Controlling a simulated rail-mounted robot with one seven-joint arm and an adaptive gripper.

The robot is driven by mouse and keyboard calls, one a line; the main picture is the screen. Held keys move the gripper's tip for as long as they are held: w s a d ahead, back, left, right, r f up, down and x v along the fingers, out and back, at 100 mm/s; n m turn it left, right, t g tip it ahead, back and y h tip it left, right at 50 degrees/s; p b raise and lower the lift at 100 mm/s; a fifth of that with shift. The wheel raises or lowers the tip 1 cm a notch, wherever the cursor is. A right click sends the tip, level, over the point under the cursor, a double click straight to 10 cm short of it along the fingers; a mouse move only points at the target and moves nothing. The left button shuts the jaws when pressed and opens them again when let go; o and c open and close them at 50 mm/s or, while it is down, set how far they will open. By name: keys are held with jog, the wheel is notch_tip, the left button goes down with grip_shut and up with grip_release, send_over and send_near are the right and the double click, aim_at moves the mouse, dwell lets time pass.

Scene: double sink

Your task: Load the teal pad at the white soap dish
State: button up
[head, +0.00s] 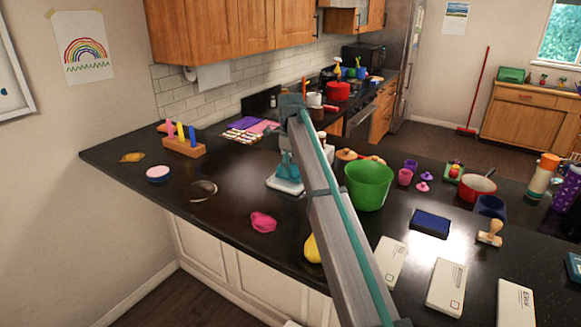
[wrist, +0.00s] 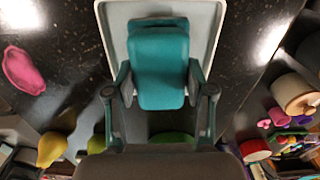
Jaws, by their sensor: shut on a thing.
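The teal pad (wrist: 160,70) is between the two fingers of my gripper (wrist: 160,84) in the wrist view, and the gripper is shut on it. The white soap dish (wrist: 113,28) lies behind the pad, its pale rim showing on both sides. In the head view the white soap dish (head: 285,187) rests on the dark counter, with my gripper (head: 287,170) right over it. The pad overlaps the dish in the wrist view; I cannot tell whether it touches the dish. My arm hides part of the counter in the head view.
A pink item (head: 263,222) lies in front of the dish, and a green bucket (head: 369,185) stands to its right. A yellow pear-shaped item (head: 312,249) is partly behind my arm. A wooden block with coloured pegs (head: 184,146) stands at the left. Counter left of the dish is mostly clear.

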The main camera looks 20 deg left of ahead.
aim_at(291, 166)
jog(key=shift+f, duration=0.6)
dwell(2.1)
jog(key=shift+r, duration=0.1)
jog(key=shift+r+p, duration=1.85)
jog(key=shift+r, duration=1.6)
